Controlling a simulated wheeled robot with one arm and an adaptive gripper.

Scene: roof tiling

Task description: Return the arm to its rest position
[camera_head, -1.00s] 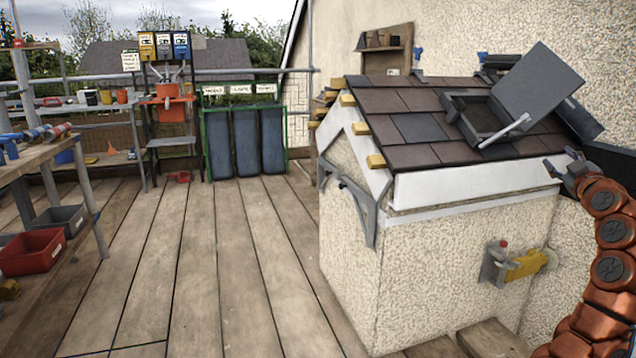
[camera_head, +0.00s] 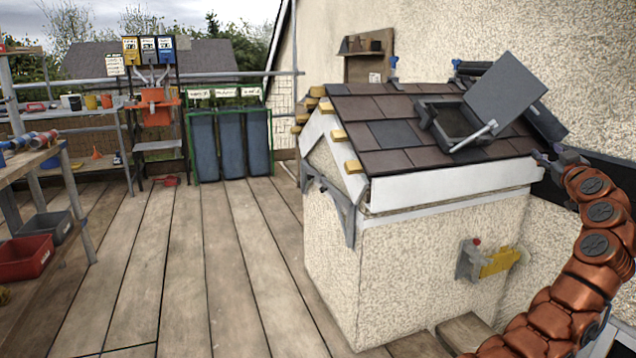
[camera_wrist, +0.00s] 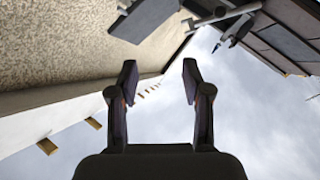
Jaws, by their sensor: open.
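My gripper (camera_head: 556,158) is at the right end of the small tiled roof (camera_head: 390,130), beside the white fascia, with my copper-coloured arm curving up to it from the bottom right. In the wrist view my gripper (camera_wrist: 160,82) has its two dark fingers spread apart with nothing between them. Beyond them show grey sky and the rough wall (camera_wrist: 70,45). The grey roof window (camera_head: 505,95) stands with its lid raised, to the left of and above my gripper. In the wrist view a grey fitting shows at the upper right.
The rendered wall (camera_head: 460,35) rises close behind the roof. A yellow-handled tool (camera_head: 498,262) hangs on the front of the roof's base. A wooden bench with a red bin (camera_head: 25,257) stands at the left. Blue bins (camera_head: 232,145) stand at the back. The plank floor (camera_head: 190,280) between is clear.

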